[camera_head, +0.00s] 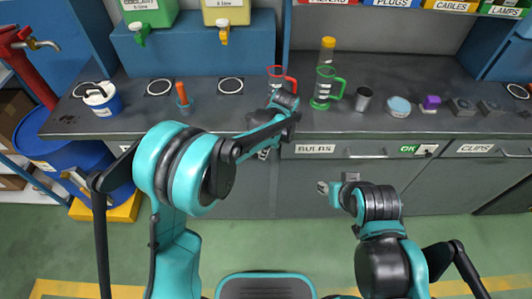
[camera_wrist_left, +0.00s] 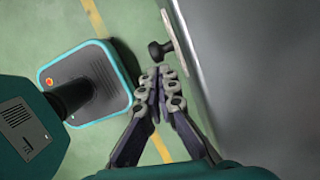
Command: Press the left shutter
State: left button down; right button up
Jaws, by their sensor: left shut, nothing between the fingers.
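A black round knob on a pale plate (camera_wrist_left: 160,50) sticks out from the grey cabinet front in the left wrist view. No part is labelled as a shutter, so I cannot tell whether this knob belongs to it. My left gripper (camera_head: 265,153) is shut and empty, low in front of the cabinet; in the left wrist view its fingertips (camera_wrist_left: 165,70) lie just short of the knob. I cannot tell whether they touch it. In the head view my left arm hides that spot. My right gripper (camera_head: 336,185) is in front of the drawers; its fingers are too small to judge.
A similar black knob on a white plate (camera_head: 426,150) sits beside a green OK label. The dark worktop (camera_head: 240,118) holds a red-handled jug, a green-handled jug (camera_head: 322,90), a metal cup (camera_head: 363,99) and a blue-white pail (camera_head: 103,99). Blue barrels stand at left. The green floor in front is clear.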

pick_arm(q)
jog(key=a, duration=0.7)
jog(key=shift+a+p, duration=0.25)
jog(key=shift+p, duration=0.1)
pick_arm(e)
jog(key=shift+r, duration=0.35)
pick_arm(q)
jog(key=s+d+r+p, duration=0.1)
jog(key=d+r+p, duration=0.3)
jog(key=r, duration=0.6)
jog(key=shift+d+r+p, duration=0.15)
jog(key=shift+d+p, duration=0.15)
jog(key=shift+d, duration=0.8)
pick_arm(e)
jog(key=r, duration=0.2)
jog(key=d+r, duration=0.1)
jog(key=r, duration=0.1)
jog(key=shift+s+d+r, duration=0.15)
jog(key=shift+s+r, duration=0.05)
jog(key=shift+r, duration=0.1)
pick_arm(q)
jog(key=shift+s, duration=0.1)
